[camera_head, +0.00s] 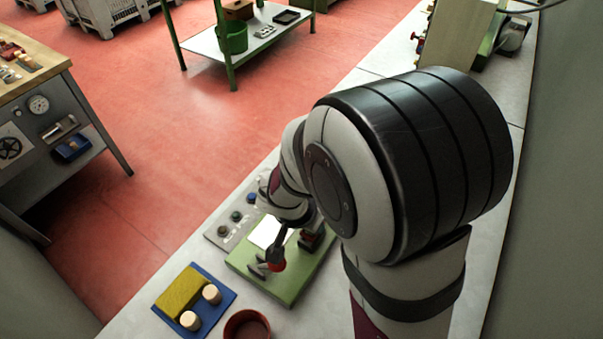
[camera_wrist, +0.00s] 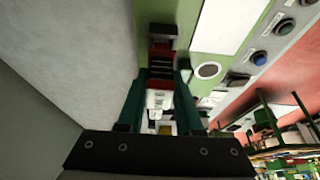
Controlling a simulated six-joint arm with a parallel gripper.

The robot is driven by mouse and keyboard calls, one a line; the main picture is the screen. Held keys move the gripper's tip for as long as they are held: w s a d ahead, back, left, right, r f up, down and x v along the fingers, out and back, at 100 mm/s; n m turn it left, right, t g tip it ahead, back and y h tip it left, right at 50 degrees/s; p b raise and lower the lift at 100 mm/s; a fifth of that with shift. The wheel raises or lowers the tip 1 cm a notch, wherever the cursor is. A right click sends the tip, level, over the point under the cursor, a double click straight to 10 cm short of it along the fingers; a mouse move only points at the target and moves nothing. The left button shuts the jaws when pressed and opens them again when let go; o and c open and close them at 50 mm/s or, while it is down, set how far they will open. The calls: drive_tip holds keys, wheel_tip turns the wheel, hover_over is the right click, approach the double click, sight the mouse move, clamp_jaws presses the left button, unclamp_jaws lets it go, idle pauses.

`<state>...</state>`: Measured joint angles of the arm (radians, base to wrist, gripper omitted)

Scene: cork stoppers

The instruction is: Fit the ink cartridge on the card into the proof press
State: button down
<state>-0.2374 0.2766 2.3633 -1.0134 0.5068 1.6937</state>
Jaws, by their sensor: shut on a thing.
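My gripper (camera_wrist: 162,76) shows in the wrist view as two dark green fingers, shut on a small piece with dark red edges that I take to be the ink cartridge (camera_wrist: 160,85). In the head view a red part (camera_head: 277,265) shows at my gripper's tip, low over the green base of the proof press (camera_head: 287,291). A dark block with red on it (camera_head: 314,238) stands on that base; it lies just beyond the fingertips in the wrist view (camera_wrist: 162,33). Whether the cartridge touches it cannot be told. The blue card (camera_head: 160,308) bears a yellow block and two cork-coloured stoppers.
A white panel (camera_head: 270,232) lies on the press base, with a grey button panel (camera_head: 237,224) beside it. A reddish bowl (camera_head: 247,318) stands near the blue card. A grey wall is close on the right.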

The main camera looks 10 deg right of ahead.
drive_tip(key=shift+f, duration=1.25)
idle(0.8)
drive_tip(key=c, duration=0.5)
unclamp_jaws()
drive_tip(key=v, duration=1.5)
drive_tip(key=shift+r, duration=0.4)
drive_tip(key=shift+s+a, duration=0.1)
drive_tip(key=s+d+n+g+y, duration=0.1)
drive_tip(key=s+n+g+y, duration=0.2)
drive_tip(key=s, duration=1.2)
drive_tip(key=shift+s+f+y, duration=0.2)
drive_tip(key=shift+f+y, duration=0.05)
drive_tip(key=shift+y, duration=0.75)
